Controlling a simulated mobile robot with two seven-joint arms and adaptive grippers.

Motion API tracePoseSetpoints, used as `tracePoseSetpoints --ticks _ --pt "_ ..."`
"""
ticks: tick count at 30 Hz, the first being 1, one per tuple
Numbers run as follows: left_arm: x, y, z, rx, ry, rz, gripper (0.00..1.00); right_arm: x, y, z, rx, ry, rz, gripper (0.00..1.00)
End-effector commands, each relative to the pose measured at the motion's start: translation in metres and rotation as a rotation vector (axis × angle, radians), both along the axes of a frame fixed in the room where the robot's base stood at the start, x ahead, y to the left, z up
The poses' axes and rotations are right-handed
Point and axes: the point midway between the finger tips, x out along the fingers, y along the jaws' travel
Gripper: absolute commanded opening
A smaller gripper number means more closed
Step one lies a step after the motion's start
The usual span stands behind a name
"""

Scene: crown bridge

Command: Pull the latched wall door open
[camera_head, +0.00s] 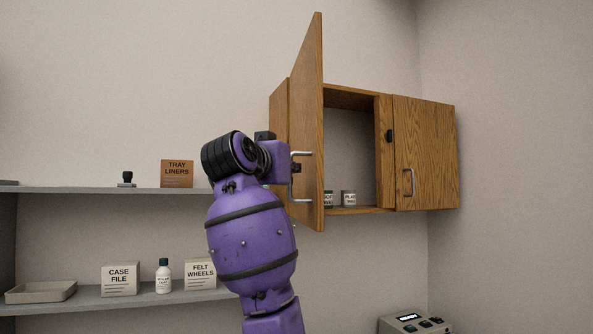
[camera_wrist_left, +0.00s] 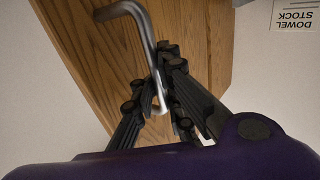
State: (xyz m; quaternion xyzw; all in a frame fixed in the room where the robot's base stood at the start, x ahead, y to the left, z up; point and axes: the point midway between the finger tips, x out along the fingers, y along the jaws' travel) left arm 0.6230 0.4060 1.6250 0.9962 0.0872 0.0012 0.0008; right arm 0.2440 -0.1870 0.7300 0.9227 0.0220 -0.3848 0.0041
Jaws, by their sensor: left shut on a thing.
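The wooden wall cabinet (camera_head: 280,105) has its left door (camera_head: 310,85) swung out wide towards me, so the inside shows. The door's metal bar handle (camera_head: 301,154) is on its outer face. My left gripper (camera_head: 296,169) is at this handle, partly hidden by my purple wrist. In the left wrist view, the dark fingers of the left gripper (camera_wrist_left: 162,80) are closed around the bar of the handle (camera_wrist_left: 143,20), against the wooden door (camera_wrist_left: 85,60). The right gripper is not in view. The latch cannot be made out clearly.
The cabinet's right door (camera_head: 428,150) is shut. Small labelled jars (camera_head: 348,198) stand inside the cabinet. Shelves (camera_head: 110,302) at left hold boxes, a bottle (camera_head: 163,276) and a tray (camera_head: 40,292). A device (camera_head: 415,322) sits at the lower right. The wall to the right is bare.

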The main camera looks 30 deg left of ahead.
Motion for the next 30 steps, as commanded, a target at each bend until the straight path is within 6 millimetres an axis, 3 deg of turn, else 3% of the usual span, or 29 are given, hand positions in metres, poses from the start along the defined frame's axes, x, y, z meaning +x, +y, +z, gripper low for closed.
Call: tracePoseSetpoints --ticks 12,13,18,30 --pt "0.0021 0.0004 -0.0064 0.000 0.014 -0.004 0.00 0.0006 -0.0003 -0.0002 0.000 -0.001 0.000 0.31" --pt "0.0021 0.0004 -0.0064 0.000 0.014 -0.004 0.08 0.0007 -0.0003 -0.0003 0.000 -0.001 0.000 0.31" --pt "0.0016 0.0008 -0.0050 -0.001 0.011 -0.003 0.28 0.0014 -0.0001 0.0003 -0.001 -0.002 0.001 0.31" --pt "-0.0072 0.0008 -0.0017 0.000 0.004 0.001 0.28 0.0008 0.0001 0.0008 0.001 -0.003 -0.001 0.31"
